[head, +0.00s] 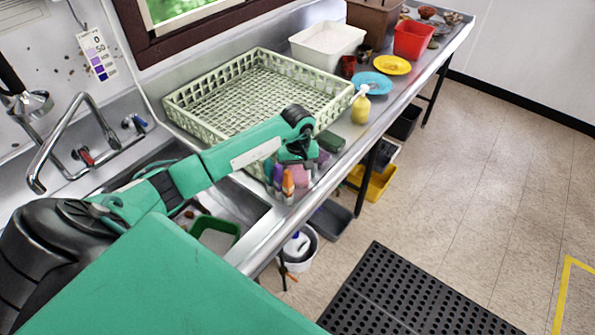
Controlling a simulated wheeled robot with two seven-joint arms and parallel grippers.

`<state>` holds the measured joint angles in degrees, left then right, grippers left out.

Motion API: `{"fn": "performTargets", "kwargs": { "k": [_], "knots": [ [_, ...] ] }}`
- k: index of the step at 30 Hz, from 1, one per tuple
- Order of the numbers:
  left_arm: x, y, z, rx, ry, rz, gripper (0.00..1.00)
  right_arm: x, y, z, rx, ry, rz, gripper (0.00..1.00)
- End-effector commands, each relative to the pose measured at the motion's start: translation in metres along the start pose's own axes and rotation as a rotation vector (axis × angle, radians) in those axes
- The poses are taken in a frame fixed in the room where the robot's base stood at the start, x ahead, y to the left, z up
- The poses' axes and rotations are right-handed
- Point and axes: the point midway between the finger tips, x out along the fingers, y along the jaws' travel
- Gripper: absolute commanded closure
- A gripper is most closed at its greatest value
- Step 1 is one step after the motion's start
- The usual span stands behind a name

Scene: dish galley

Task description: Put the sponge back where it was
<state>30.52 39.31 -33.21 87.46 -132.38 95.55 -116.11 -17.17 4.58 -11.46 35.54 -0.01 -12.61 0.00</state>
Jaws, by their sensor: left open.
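My left arm reaches in from the left over the sink, and its gripper (298,158) points down at the counter's front edge. The gripper is open, but its fingertips are small and partly hidden. A pink block (301,177), which looks like a sponge, sits just below the gripper, partly covered by it and by small bottles (288,184) in front. I cannot tell whether the fingers touch it. A dark green block (331,141), perhaps another sponge or pad, lies just right of the gripper. My right gripper is not in view.
A pale green dish rack (250,62) fills the counter behind the gripper. A yellow soap bottle (360,108) stands to the right, with a blue plate (372,83) and a yellow plate (392,65) beyond. The sink and faucet (75,140) are left. Bins stand under the counter.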

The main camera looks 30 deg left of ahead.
Motion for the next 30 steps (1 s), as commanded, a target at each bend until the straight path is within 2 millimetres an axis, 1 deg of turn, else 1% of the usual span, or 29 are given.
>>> {"fn": "performTargets", "kwargs": {
  "k": [5,7,13,18,21,24,30],
  "knots": [
    [-0.005,0.000,0.000,-0.001,-0.001,0.000,0.25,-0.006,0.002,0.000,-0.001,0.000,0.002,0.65],
    [-0.010,0.000,-0.002,0.001,0.004,0.002,0.25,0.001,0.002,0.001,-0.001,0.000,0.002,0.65],
    [-0.051,0.000,-0.002,0.001,0.007,0.002,0.25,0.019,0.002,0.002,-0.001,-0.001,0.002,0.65],
    [-0.086,0.000,-0.002,0.000,0.006,0.002,0.25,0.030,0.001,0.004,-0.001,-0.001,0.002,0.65],
    [-0.102,0.000,-0.001,0.001,0.004,0.001,0.25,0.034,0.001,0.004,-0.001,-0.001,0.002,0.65],
    [-0.113,0.000,-0.001,0.000,0.003,0.000,0.25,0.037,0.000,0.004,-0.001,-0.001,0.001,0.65],
    [-0.123,0.000,0.000,-0.001,0.000,0.000,0.25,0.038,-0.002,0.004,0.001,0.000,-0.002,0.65]
  ]
}}
